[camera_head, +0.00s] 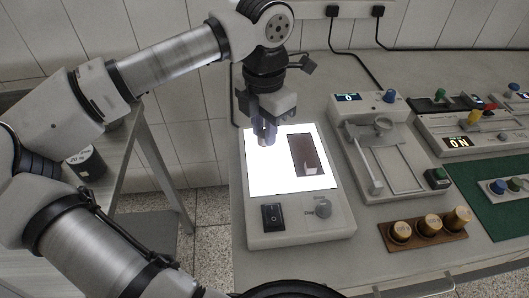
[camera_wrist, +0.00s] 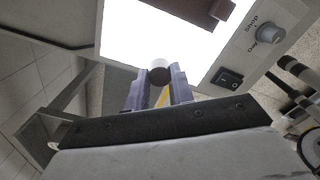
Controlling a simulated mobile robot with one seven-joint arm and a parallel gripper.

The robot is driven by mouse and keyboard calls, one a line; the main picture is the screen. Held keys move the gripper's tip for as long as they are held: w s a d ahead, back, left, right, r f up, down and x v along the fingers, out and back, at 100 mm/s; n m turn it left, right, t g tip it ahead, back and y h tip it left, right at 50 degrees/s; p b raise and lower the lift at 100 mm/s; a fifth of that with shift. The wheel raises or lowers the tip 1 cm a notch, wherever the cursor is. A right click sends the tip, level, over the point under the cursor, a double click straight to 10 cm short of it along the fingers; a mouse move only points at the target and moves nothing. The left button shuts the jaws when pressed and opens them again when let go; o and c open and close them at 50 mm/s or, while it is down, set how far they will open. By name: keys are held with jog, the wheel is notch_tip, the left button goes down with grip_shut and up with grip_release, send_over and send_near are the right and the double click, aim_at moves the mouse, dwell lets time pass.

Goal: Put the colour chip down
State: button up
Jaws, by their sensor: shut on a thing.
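My gripper (camera_wrist: 158,82) is shut on a small round piece, which I take to be the colour chip (camera_wrist: 159,75). In the wrist view it looks pale on top and dark below, between the two fingertips. In the head view my gripper (camera_head: 265,138) points down over the left upper part of the bright light box (camera_head: 262,179). The chip is hard to make out there against the glare. I cannot tell whether it touches the lit panel.
A dark brown rectangular plate (camera_head: 306,150) lies on the right of the lit panel, with a small paler piece at its lower end. A switch (camera_head: 272,216) and knob (camera_head: 323,208) sit at the box's front. A wooden rack of brass weights (camera_head: 428,232) stands to the right.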

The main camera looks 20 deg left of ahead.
jog(key=shift+f+b, duration=1.15)
jog(key=shift+f, duration=1.1)
jog(key=shift+f, duration=0.15)
jog(key=o, duration=1)
jog(key=shift+c, duration=0.2)
notch_tip(320, 180, up, 12)
jog(key=shift+r, duration=0.2)
